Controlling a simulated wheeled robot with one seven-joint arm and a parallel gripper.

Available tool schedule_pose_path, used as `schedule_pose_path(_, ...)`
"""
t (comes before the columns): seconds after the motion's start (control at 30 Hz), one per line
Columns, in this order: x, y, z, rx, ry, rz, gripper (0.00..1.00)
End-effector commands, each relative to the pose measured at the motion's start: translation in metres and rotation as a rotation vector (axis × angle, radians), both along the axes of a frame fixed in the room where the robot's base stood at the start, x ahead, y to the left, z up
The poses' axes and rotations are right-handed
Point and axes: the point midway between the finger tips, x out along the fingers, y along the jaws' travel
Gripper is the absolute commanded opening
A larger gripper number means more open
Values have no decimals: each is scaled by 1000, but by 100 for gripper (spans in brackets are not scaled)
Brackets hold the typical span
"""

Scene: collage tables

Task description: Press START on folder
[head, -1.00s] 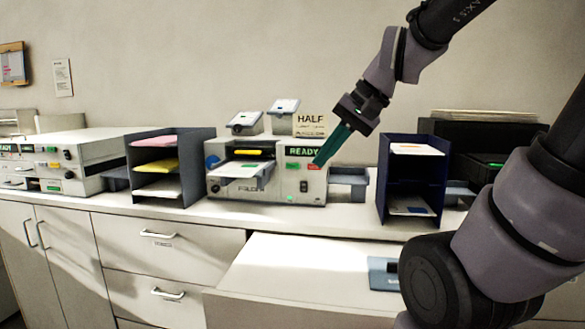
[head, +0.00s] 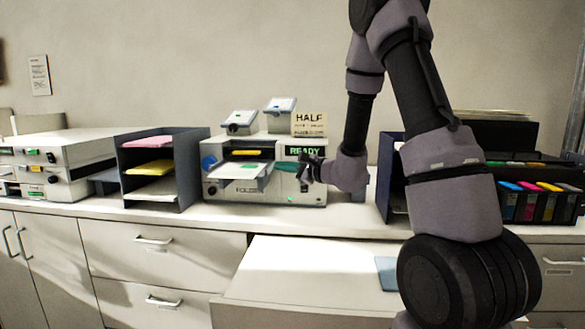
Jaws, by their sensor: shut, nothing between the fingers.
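The folder (head: 225,193) is a pale machine on the counter, with a feed tray on its front and a green READY display (head: 305,152). A HALF sign (head: 309,123) stands on top at its right. The fingers and wrist cover the panel below the display, so the START button is hidden. I cannot tell whether the fingertips touch the machine.
A grey paper rack (head: 190,165) with pink, yellow and white sheets stands left of the folder. A dark blue rack (head: 386,160) and a box of coloured cartridges (head: 535,203) are at the right, partly behind my arm. A white worktop (head: 300,270) juts out in front.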

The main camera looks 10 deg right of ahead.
Motion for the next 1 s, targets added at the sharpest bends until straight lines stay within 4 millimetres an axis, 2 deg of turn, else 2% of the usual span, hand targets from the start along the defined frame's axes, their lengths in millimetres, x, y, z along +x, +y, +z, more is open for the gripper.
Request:
schedule_pose_path(0.03,9,-8,-14,5,8,-48,0)
schedule_pose_path(0.1,18,-19,-26,9,9,-106,0)
schedule_pose_path(0.3,30,-36,-44,9,11,-195,0)
schedule_pose_path(0.77,34,-39,-45,9,10,-203,0)
schedule_pose_path(1.0,57,-46,-45,9,10,-203,0)
